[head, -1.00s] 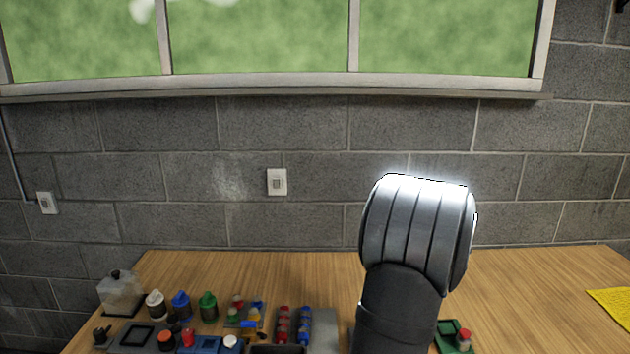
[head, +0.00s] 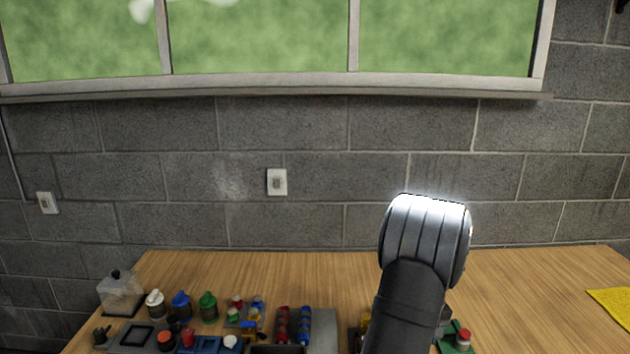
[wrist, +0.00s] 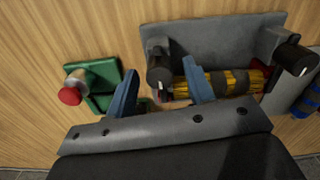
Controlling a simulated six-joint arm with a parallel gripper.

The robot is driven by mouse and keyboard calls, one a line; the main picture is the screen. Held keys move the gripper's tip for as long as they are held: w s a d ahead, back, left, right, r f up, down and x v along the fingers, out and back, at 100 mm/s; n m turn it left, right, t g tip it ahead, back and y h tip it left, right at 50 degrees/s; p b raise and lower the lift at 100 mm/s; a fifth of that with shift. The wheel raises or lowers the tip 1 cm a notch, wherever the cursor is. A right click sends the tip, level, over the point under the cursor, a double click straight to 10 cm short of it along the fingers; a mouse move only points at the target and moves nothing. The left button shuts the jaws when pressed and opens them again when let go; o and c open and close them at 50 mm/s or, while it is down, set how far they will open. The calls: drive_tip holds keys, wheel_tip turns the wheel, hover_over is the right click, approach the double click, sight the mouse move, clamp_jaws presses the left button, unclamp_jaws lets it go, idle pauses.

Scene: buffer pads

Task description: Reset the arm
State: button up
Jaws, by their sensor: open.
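My gripper (wrist: 160,95) shows in the wrist view with its two blue fingers spread apart and nothing between them. Its fingers hang over a grey holder (wrist: 212,35) with dark round knobs at its ends. A yellow and dark banded bundle (wrist: 228,82) lies along that holder, just right of the right finger. The left finger overlaps a green tray (wrist: 103,82) in the picture. In the head view my arm rises over the right part of the table, and my gripper is not visible there.
The wooden table (head: 530,290) is bare on the right except for a yellow cloth (head: 612,308). Several bottles and small trays crowd the left, including a green-capped bottle (head: 208,305).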

drive_tip(key=m, duration=0.4)
drive_tip(key=shift+r, duration=0.25)
drive_tip(key=m, duration=0.7)
drive_tip(key=shift+m, duration=2.7)
